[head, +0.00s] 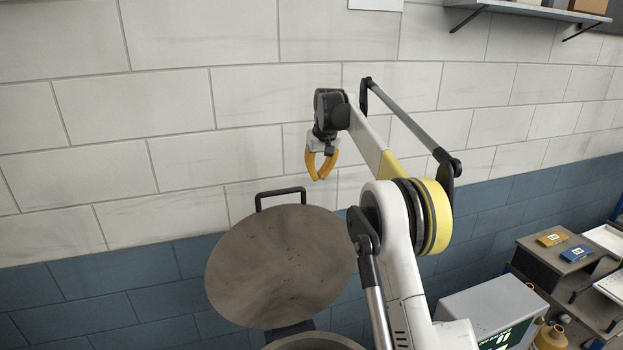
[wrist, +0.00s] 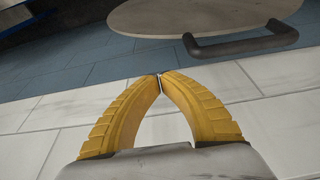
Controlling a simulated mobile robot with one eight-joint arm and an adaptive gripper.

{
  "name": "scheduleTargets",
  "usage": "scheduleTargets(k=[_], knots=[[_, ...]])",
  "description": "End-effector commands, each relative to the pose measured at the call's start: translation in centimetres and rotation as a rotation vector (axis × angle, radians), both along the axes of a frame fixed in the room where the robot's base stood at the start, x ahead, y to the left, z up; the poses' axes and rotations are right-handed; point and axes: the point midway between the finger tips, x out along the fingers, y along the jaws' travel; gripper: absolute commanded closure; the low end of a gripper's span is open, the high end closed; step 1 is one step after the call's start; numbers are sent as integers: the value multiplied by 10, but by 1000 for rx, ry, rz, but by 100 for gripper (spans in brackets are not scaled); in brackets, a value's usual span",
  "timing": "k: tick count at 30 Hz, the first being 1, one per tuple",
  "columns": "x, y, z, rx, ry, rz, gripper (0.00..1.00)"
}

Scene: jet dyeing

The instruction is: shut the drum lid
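The drum lid (head: 280,268) is a round grey-brown disc standing raised and open, with a dark bar handle (head: 280,195) at its top edge. The drum's rim (head: 312,341) shows at the bottom of the head view, mostly cut off. My gripper (head: 319,179) has yellow fingers pointing down, above and slightly right of the handle in the picture. In the wrist view, my gripper's (wrist: 160,76) fingertips meet with nothing between them. The lid (wrist: 190,15) and its handle (wrist: 243,44) show beyond the tips, apart from them.
A tiled wall (head: 180,170), white above and blue below, stands behind the lid. A grey box (head: 492,306) and a dark stand (head: 558,270) with yellow and blue items are at lower right. A shelf (head: 540,10) is at upper right.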

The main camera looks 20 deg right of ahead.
Motion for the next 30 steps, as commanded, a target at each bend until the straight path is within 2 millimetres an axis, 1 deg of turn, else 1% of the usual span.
scheduleTargets(k=[1, 5, 8, 11, 24, 30], knots=[[6, -4, 3, 1, 7, -1, 100], [12, -9, -4, 3, 17, 1, 100], [15, -10, -11, 3, 19, 1, 100], [18, -10, -23, 3, 18, 1, 100], [43, -9, -102, 3, 18, 1, 100], [24, -10, -101, 3, 18, 1, 100]])
